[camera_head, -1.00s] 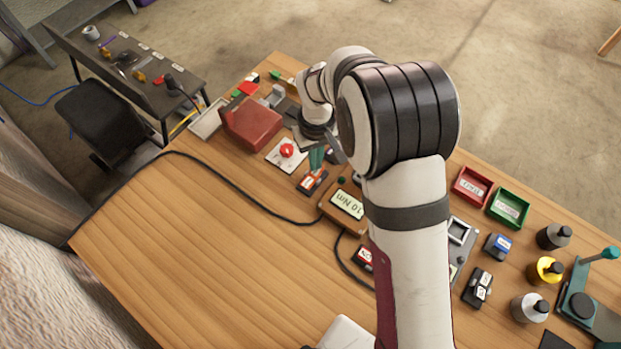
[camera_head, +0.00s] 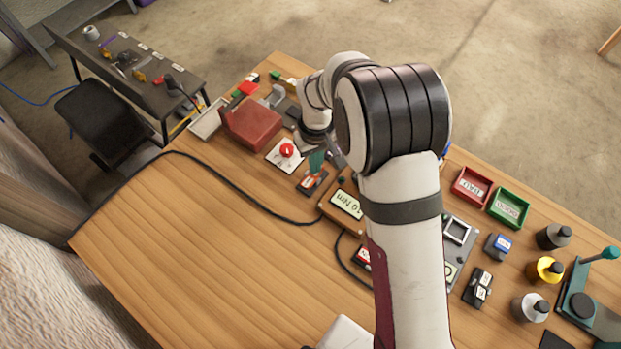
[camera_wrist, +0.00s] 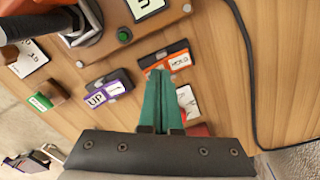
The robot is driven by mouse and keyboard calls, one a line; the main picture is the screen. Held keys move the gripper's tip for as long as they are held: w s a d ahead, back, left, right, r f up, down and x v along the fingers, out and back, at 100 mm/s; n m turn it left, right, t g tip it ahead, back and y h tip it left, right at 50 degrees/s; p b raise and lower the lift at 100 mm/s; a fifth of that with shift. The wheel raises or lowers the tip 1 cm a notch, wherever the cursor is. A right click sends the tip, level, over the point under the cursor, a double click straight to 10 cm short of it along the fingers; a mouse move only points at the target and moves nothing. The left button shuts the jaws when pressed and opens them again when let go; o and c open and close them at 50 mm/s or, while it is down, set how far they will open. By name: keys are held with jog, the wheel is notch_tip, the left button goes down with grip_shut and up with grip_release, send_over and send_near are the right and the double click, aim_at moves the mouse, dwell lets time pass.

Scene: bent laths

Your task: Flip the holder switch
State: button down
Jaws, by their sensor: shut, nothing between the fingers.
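The holder switch (camera_wrist: 172,62) is a small dark block with an orange label that seems to read HOLD. It lies on the wooden table and also shows in the head view (camera_head: 311,184), just below my fingertips. My gripper (camera_wrist: 162,76) has teal fingers, shut with nothing between them. In the wrist view the fingertips overlap the near edge of the switch; I cannot tell if they touch it. In the head view my gripper (camera_head: 317,163) points down at the switch's far side.
A purple-labelled UP switch (camera_wrist: 106,92) sits beside the holder switch. A wooden display box reading 10 Nm (camera_head: 345,203) stands to its right, with a black cable nearby. A red knob on a white plate (camera_head: 287,151) and a red block (camera_head: 252,124) lie left.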

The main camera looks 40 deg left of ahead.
jog(key=shift+f, duration=0.4)
jog(key=shift+r, duration=3.5)
jog(key=d+r+m, duration=0.6)
jog(key=d+r, duration=0.2)
jog(key=d, duration=0.5)
jog(key=s+d+r+m+y, duration=0.1)
jog(key=s+d+r+m, duration=0.1)
jog(key=s+d+m, duration=0.3)
jog(key=s+d+r+m, duration=0.2)
jog(key=s+d+m, duration=0.4)
jog(key=s+d, duration=0.5)
jog(key=shift+d+m+y, duration=0.3)
jog(key=shift+y, duration=0.1)
